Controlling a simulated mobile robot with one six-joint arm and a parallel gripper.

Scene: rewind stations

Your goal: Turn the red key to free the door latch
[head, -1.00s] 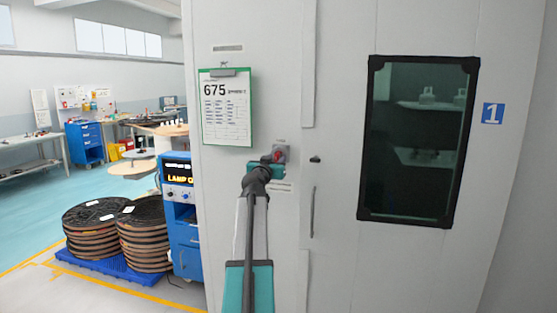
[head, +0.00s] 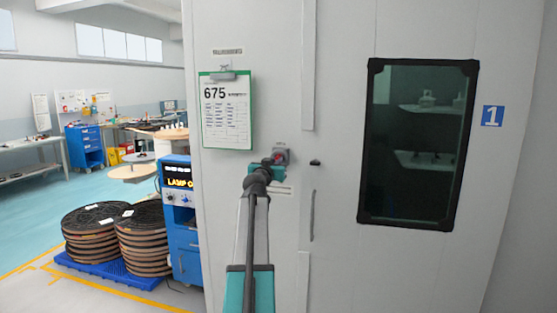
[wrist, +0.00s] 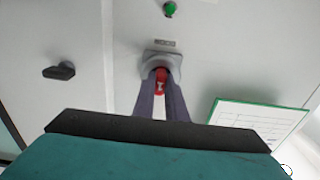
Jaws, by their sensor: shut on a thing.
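The red key (wrist: 161,77) sits in a grey switch housing (wrist: 160,58) on the white wall panel. In the wrist view both fingers of my gripper (wrist: 161,92) reach up to the housing, one on each side of the key, and are shut on it. In the head view the housing (head: 281,154) shows with a bit of red (head: 277,158), and my arm covers most of the gripper from behind. The door (head: 345,260) has a dark window (head: 419,142) and a long handle (head: 312,215). A small black knob (head: 315,162) also shows in the wrist view (wrist: 59,71).
A clipboard marked 675 (head: 227,138) hangs left of the housing. A green button (wrist: 170,9) shows in the wrist view. A blue cabinet (head: 183,235) and stacked reels (head: 92,232) on a blue pallet stand at the left. Open floor lies further left.

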